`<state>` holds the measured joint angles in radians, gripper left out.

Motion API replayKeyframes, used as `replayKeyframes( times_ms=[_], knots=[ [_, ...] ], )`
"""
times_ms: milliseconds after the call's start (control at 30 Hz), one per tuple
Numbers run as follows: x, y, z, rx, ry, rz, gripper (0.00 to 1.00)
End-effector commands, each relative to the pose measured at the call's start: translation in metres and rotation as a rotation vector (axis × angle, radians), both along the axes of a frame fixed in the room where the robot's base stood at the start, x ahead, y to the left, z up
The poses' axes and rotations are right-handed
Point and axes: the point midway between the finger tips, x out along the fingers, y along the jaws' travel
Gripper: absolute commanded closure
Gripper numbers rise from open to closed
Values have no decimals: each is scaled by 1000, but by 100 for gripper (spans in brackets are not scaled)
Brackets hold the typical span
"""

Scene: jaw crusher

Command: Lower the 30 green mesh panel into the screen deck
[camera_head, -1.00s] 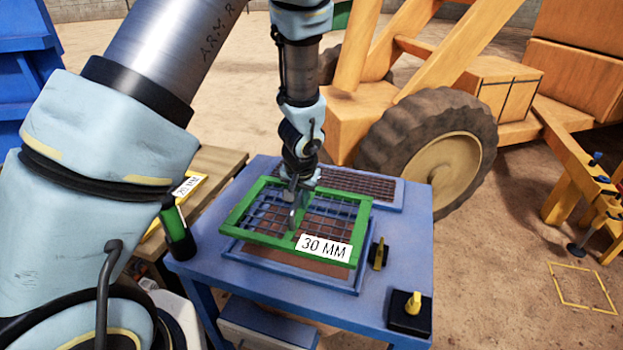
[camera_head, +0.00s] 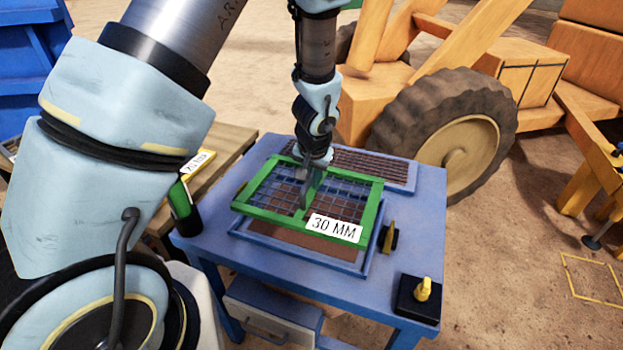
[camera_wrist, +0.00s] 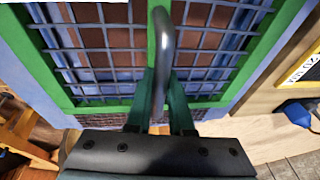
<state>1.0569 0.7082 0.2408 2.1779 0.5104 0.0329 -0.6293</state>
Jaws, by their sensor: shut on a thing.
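The green mesh panel (camera_head: 258,213), with a white "30 MM" label on its near right edge, is held above the blue table. My gripper (camera_head: 305,196) is shut on its middle handle. The screen deck is a blue-framed recess (camera_head: 352,268) in the table top, with a brown floor showing below the panel's near edge. The panel looks raised above the frame and slightly turned from it, shifted toward the back left. In the wrist view my gripper (camera_wrist: 158,108) closes around the grey curved handle (camera_wrist: 164,40), with the green frame and mesh behind it. The far side of the recess is hidden.
A second framed mesh section (camera_head: 400,172) lies at the back of the blue table. A yellow clamp (camera_head: 389,238) and a yellow knob on a black block (camera_head: 422,290) stand on the right. A large wheel (camera_head: 450,135) stands behind.

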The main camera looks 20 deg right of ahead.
Motion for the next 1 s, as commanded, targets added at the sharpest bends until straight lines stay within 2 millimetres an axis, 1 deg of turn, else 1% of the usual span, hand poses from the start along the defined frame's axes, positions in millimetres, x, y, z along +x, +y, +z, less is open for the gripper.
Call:
replayKeyframes(
  times_ms=[33, 100, 1000],
  knots=[
    [1, -1, -6, -2, -2, 1, 100],
    [1, -1, -10, -2, -2, 1, 100],
    [1, -1, -67, -2, -2, 0, 100]
  ],
)
